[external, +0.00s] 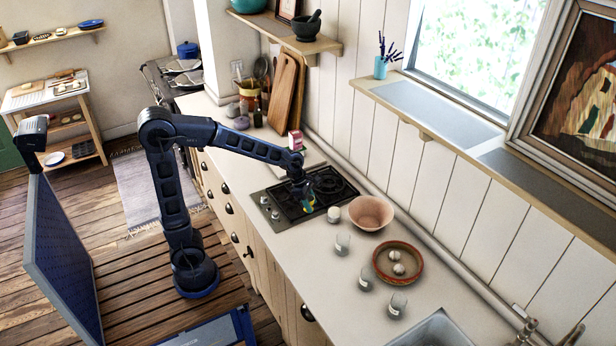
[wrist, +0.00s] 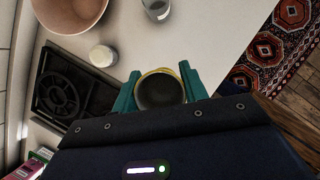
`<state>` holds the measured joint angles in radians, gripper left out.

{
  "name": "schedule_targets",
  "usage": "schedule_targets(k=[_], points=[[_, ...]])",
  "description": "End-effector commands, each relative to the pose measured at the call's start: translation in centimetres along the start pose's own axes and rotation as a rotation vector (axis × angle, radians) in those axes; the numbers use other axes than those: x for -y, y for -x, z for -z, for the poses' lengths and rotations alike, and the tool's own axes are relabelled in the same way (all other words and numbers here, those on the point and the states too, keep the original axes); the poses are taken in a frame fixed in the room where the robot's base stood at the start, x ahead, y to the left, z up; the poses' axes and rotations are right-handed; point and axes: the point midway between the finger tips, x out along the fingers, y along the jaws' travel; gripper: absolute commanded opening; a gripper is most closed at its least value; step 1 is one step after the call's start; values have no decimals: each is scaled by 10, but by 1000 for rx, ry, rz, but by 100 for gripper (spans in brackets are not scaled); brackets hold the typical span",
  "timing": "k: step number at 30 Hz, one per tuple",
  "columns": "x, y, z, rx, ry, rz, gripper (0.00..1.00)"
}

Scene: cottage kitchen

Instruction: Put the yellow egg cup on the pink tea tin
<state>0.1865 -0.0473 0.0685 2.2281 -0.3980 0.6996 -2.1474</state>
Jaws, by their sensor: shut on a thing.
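My gripper (external: 307,202) is shut on the yellow egg cup (external: 311,207) above the front part of the hob. In the wrist view the teal fingers of my gripper (wrist: 159,88) stand on either side of the egg cup, whose yellow rim (wrist: 158,70) faces the camera; its inside is dark. The pink tea tin (external: 295,140) stands at the back of the counter, beyond the hob, partly hidden by my arm. It also shows at the lower left corner of the wrist view (wrist: 27,168), apart from the cup.
The black hob (external: 278,202) lies below my gripper. A white jar (external: 334,214), a pink bowl (external: 371,213), several glass jars and a brown dish (external: 382,274) stand to the right. Cutting boards (external: 283,92) lean against the wall behind the tin.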

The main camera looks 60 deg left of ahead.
Motion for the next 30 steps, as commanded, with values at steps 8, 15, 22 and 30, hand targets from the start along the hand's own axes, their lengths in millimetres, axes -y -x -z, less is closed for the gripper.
schedule_targets(k=[8,15,22,30], points=[[-74,20,-20,2,90,-40,20],[-174,53,-29,0,212,-89,20],[-269,88,-20,0,325,-136,20],[-374,134,10,0,453,-190,20]])
